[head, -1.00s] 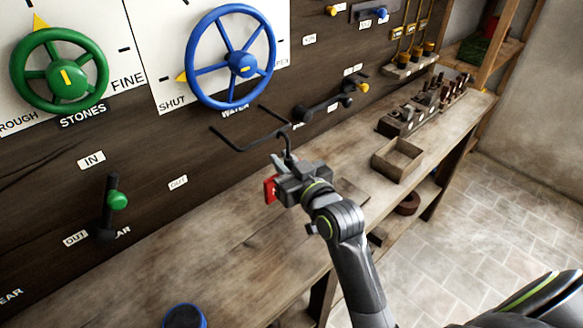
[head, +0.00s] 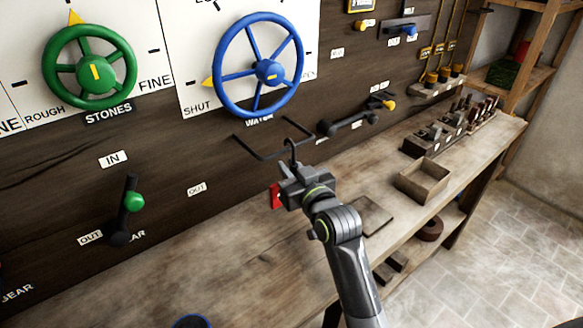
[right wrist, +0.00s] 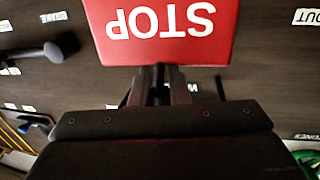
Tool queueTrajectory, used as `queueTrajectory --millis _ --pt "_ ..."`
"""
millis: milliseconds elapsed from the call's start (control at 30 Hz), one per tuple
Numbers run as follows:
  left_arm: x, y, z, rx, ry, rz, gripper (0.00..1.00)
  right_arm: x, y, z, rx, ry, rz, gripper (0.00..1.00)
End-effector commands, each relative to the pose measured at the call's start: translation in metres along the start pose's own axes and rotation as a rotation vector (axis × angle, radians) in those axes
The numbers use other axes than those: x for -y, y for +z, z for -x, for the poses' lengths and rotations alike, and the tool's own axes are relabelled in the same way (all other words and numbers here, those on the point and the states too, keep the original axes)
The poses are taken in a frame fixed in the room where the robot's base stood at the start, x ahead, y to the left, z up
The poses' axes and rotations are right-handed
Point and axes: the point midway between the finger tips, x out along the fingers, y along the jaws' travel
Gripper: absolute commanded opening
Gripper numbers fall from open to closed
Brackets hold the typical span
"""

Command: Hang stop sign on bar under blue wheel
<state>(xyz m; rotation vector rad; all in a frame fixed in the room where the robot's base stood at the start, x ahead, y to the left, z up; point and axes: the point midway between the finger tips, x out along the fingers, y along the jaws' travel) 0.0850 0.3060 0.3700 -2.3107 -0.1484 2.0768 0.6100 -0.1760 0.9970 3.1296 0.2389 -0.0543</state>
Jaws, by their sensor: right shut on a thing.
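My right gripper (head: 292,172) is shut on the stop sign, just in front of the panel. The sign's red edge (head: 277,195) shows left of the gripper in the head view. The red face with STOP upside down (right wrist: 165,30) fills the top of the right wrist view. A dark hook (head: 292,146) rises above the gripper. The black U-shaped bar (head: 247,149) sticks out under the blue wheel (head: 258,65). The hook overlaps the bar's front rail in the picture; I cannot tell whether they touch. My left gripper is not in view.
The workbench (head: 215,255) runs below the panel, mostly clear at left. An open wooden box (head: 424,182) stands at right. A green-knobbed lever (head: 132,203) is to the left, a black handle with yellow knob (head: 355,121) to the right of the bar.

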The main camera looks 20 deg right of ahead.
Motion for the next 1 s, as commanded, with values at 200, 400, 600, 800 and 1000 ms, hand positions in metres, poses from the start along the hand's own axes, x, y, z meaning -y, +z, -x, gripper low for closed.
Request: queueTrajectory --millis 200,400,600,800,1000 --pt "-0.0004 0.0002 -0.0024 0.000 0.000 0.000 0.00 0.0001 0.0040 -0.0001 0.000 -0.001 -0.001 0.00" --pt "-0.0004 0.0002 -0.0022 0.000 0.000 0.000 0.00 0.0001 0.0038 -0.0001 -0.001 0.000 0.000 0.00" --pt "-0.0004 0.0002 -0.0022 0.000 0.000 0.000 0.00 0.0000 0.0039 -0.0001 0.000 0.000 0.000 0.38" --pt "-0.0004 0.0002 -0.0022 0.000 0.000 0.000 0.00 0.0000 0.0040 -0.0001 0.000 0.000 0.000 0.41" --pt "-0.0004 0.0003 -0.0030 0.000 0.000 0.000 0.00 0.0000 0.0048 0.0046 0.000 0.000 -0.001 0.41"
